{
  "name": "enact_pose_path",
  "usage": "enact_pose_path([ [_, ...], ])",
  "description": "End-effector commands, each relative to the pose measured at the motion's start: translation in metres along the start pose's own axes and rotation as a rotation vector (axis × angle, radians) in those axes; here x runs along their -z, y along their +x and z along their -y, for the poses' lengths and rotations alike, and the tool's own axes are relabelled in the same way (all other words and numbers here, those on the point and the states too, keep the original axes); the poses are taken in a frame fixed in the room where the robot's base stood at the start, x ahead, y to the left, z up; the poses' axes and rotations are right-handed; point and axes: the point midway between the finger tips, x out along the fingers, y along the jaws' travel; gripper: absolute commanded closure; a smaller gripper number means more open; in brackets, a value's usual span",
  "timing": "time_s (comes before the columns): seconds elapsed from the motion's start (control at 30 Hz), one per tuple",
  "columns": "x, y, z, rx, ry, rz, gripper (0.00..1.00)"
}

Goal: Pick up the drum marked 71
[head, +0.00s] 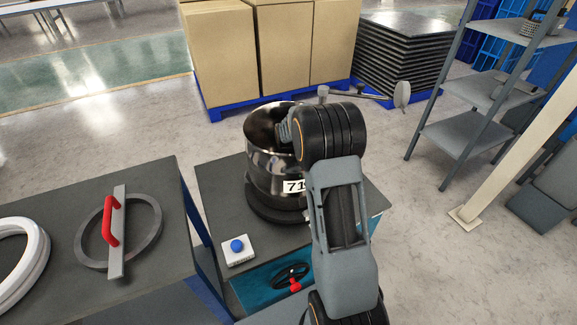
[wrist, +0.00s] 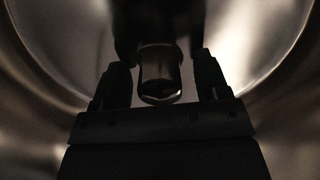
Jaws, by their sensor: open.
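The drum marked 71 (head: 262,165) is a dark, shiny metal pot with an open top and a white label. It stands upright on a dark round base on a grey-topped cabinet. My gripper (head: 287,131) is at the upper right of the drum, and my wrist hides part of the drum's right side. In the wrist view my gripper (wrist: 160,75) is open. A shiny, rounded dark shape (wrist: 160,78) shows between its fingers; I cannot tell whether it is a solid part or a reflection. Curved shiny metal fills the view around them. Contact is not clear.
A white box with a blue button (head: 237,247) and a black handwheel (head: 290,276) are in front of the drum. A left table holds a grey ring with a red-handled bar (head: 118,235). Cartons (head: 282,45) stand behind; shelves (head: 475,130) stand right.

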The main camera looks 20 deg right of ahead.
Motion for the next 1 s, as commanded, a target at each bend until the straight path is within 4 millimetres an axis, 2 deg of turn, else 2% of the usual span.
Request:
enact_pose_path([
  [0.27, 0.0001, 0.0019, 0.0, 0.0, 0.0, 0.0, 0.32],
  [1.0, 0.0001, 0.0015, -0.0001, 0.0, 0.0, 0.0, 1.0],
])
